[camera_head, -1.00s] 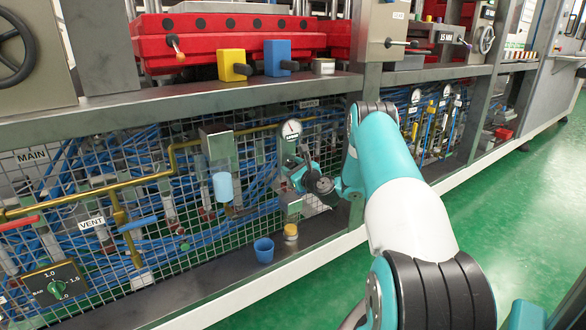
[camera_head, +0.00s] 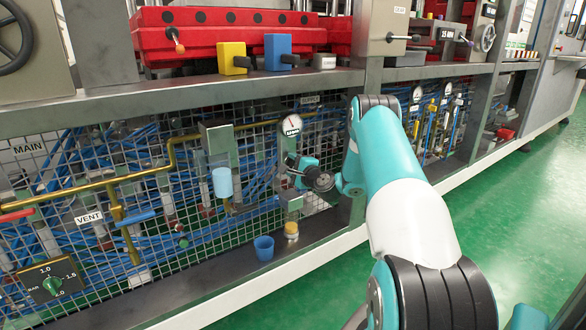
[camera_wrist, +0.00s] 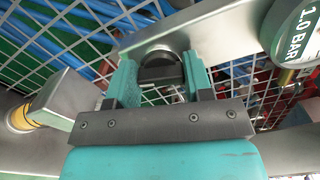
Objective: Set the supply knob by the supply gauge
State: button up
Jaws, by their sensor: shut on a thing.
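The supply gauge (camera_head: 290,124) is a round white dial above my gripper in the head view, near a small label reading SUPPLY (camera_head: 309,100). Its needle is too small to read. In the wrist view the gauge (camera_wrist: 298,30) shows partly at the top right, with "1.0 BAR" on its rim. The dark round supply knob (camera_wrist: 160,74) sits between my teal fingers in front of a grey metal body. My gripper (camera_head: 291,165) is shut on the knob, just below the gauge. The arm and wrist hide the knob in the head view.
Wire mesh with blue hoses lies behind. A brass pipe (camera_head: 173,150) runs to the left. A light-blue cup (camera_head: 222,183) hangs left of my gripper, and a blue cup (camera_head: 264,248) stands on the ledge below. A BAR dial panel (camera_head: 52,284) is at lower left.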

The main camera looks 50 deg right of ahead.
jog(key=shift+s+d+f+n+b, duration=0.1)
jog(key=shift+n+b, duration=3.85)
jog(key=shift+n, duration=0.25)
jog(key=shift+d+f+n+b, duration=0.15)
jog(key=shift+n+b, duration=3.85)
jog(key=shift+n, duration=0.2)
jog(key=shift+s+d+f+n+b, duration=0.1)
jog(key=shift+n+b, duration=3.85)
jog(key=shift+n, duration=0.25)
jog(key=o, duration=0.9)
jog(key=shift+r, duration=0.1)
jog(key=p+v, duration=0.2)
jog(key=v, duration=1.5)
jog(key=shift+s+p, duration=0.15)
jog(key=shift+p, duration=0.15)
